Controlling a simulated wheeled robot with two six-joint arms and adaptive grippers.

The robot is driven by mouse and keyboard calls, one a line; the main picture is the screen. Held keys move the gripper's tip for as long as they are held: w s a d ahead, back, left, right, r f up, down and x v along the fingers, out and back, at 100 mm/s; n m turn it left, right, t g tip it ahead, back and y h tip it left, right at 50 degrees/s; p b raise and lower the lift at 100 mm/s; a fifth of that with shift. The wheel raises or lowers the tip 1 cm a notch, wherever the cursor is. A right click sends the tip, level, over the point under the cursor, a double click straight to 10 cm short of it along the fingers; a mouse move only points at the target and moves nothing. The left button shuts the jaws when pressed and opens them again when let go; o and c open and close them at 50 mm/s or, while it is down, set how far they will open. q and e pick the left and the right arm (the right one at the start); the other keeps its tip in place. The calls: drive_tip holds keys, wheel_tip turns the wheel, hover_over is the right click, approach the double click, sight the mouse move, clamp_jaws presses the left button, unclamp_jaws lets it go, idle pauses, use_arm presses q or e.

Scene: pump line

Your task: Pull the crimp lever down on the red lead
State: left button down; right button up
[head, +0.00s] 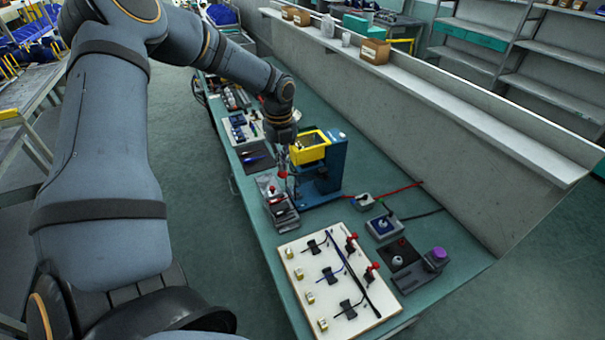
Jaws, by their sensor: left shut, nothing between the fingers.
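A blue bench press (325,180) with a yellow guard (310,147) stands on the green bench. My left gripper (283,163) is shut and empty, just left of the yellow guard. A small red knob (283,174) shows at its fingertips; I cannot tell whether they touch. I cannot tell for sure that this knob belongs to the crimp lever. A red lead (398,189) runs right from a small grey block (362,201) along the bench. My right gripper is not in view.
A white board (335,290) with black clips and red knobs lies at the front. A dark grey fixture (280,208) sits left of the press. A long grey wall (400,115) borders the bench.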

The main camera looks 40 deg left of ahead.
use_arm(q)
drive_tip(key=shift+s+a+f+b, duration=0.2)
drive_tip(key=shift+s+f+b, duration=0.15)
drive_tip(key=shift+f, duration=0.4)
drive_tip(key=shift+s+a+f+b, duration=0.1)
drive_tip(key=shift+s+f+b, duration=0.05)
drive_tip(key=shift+f+b, duration=0.3)
drive_tip(key=shift+s+a+f+b, duration=0.1)
drive_tip(key=shift+s+f+b, duration=0.1)
drive_tip(key=shift+f, duration=0.3)
drive_tip(key=shift+d, duration=0.1)
drive_tip(key=shift+s+f+b, duration=0.15)
drive_tip(key=shift+f+b, duration=0.6)
drive_tip(key=shift+f, duration=0.3)
drive_tip(key=shift+s+a+f+b, duration=0.1)
drive_tip(key=shift+a+f+b, duration=0.1)
drive_tip(key=shift+f+b, duration=0.7)
